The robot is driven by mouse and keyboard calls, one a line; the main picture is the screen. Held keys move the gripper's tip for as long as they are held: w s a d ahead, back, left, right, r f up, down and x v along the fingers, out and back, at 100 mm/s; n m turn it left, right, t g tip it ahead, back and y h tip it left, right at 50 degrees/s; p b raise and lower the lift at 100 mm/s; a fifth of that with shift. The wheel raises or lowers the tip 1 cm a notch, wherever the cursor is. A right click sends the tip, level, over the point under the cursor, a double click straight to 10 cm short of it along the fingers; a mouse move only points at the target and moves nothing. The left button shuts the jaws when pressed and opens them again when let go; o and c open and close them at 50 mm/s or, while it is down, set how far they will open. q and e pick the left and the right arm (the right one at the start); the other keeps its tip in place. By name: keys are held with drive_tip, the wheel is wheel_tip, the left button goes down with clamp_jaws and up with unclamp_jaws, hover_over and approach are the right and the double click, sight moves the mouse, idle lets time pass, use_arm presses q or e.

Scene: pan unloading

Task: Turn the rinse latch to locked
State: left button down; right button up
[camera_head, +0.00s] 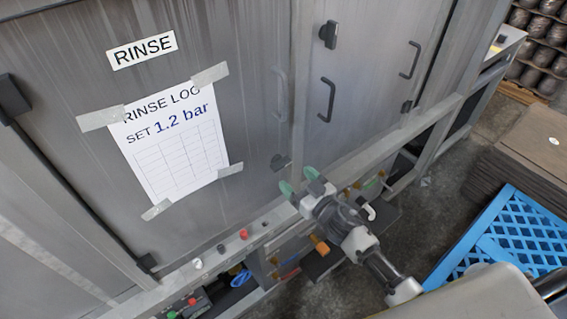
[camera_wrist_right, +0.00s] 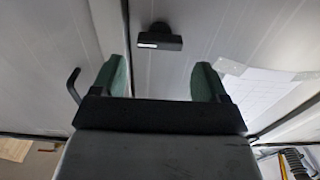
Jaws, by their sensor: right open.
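In the right wrist view the latch (camera_wrist_right: 160,40) is a dark bar with a short stem and a white mark at one end. My left gripper is not in view.
A RINSE label (camera_head: 142,50) and a taped log sheet (camera_head: 170,145) are on the panel. Door handles (camera_head: 327,100) stick out to the right. A ledge with buttons (camera_head: 243,234) runs below. A blue pallet (camera_head: 515,235) lies on the floor at right.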

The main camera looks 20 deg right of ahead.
sight(284, 167)
drive_tip(key=x, duration=0.6)
drive_tip(key=shift+w, duration=0.25)
drive_tip(key=c, duration=0.6)
drive_tip(key=shift+c, duration=0.2)
